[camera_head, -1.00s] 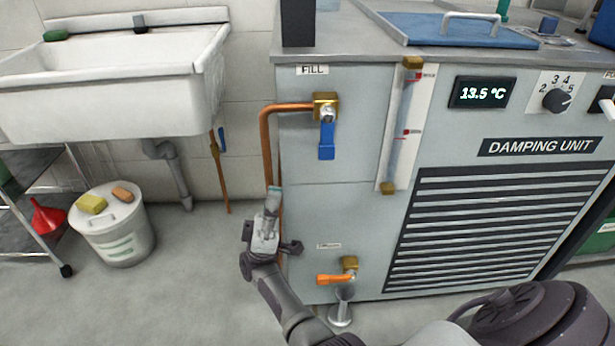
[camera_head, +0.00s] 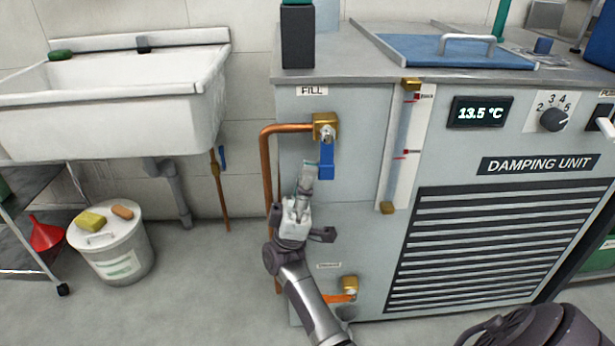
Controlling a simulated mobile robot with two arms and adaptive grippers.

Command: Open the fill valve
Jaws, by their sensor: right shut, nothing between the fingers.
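The fill valve is a brass body (camera_head: 325,126) under the FILL label (camera_head: 311,91), with a copper pipe (camera_head: 266,185) running into it from the left. Its blue lever handle (camera_head: 327,160) hangs straight down. My right gripper (camera_head: 307,172) is shut and empty, pointing up. Its fingertips are just left of the lower part of the blue lever, close to it; I cannot tell whether they touch. My left gripper is not in view.
An orange-handled drain valve (camera_head: 340,298) with a brass body sits low on the grey damping unit (camera_head: 345,235), partly behind my right arm. A sight tube (camera_head: 401,150) stands right of the fill valve. A sink (camera_head: 115,100) and white bucket (camera_head: 112,250) are at left.

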